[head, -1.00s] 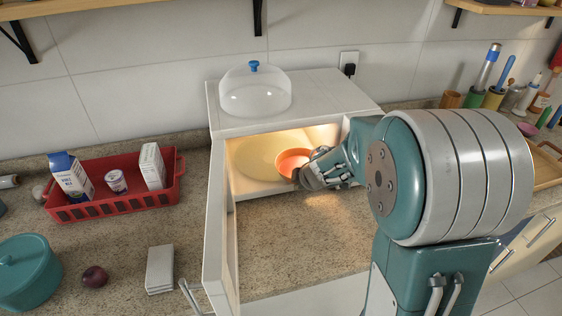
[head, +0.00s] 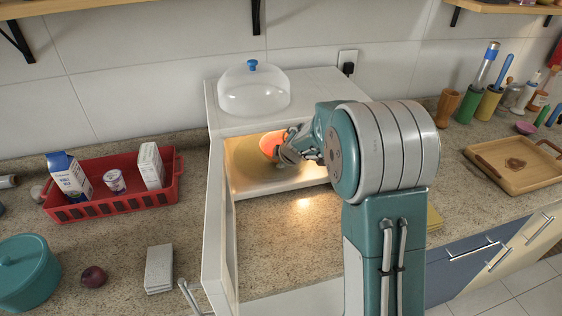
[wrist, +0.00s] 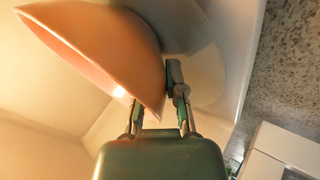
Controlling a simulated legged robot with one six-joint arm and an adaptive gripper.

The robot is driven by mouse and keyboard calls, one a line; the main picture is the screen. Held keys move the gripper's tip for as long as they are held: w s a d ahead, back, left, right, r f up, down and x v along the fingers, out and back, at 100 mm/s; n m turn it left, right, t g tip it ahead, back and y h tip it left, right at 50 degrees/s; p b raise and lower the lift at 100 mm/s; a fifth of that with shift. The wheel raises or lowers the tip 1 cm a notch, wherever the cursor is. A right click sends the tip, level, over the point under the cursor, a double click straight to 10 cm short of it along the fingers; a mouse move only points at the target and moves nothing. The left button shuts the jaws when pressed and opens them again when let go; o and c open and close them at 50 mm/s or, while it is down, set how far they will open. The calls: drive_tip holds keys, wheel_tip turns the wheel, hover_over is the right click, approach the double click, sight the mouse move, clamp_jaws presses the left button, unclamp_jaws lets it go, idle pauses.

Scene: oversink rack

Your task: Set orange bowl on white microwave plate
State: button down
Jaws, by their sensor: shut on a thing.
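The orange bowl (head: 268,143) is inside the open white microwave, over the back right part of the round plate (head: 243,166). The plate looks yellowish under the inside light. My gripper (head: 284,152) reaches in from the right and is shut on the bowl's rim. In the wrist view the bowl (wrist: 100,45) fills the upper left, with its wall between the fingers (wrist: 163,98). The pale plate (wrist: 207,80) shows behind the bowl's underside there. I cannot tell whether the bowl touches the plate. The gripper hides part of the bowl in the head view.
The microwave (head: 330,95) has a clear dome (head: 254,95) on top. Its door (head: 214,230) stands open on the left. A red basket (head: 115,203) with cartons, a teal pot (head: 25,275) and a plum (head: 93,277) are left. A wooden tray (head: 500,180) is right.

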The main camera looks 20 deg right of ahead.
drive_tip(key=c, duration=0.7)
unclamp_jaws()
drive_tip(key=shift+f, duration=0.1)
drive_tip(key=v, duration=1.2)
drive_tip(key=shift+s, duration=0.1)
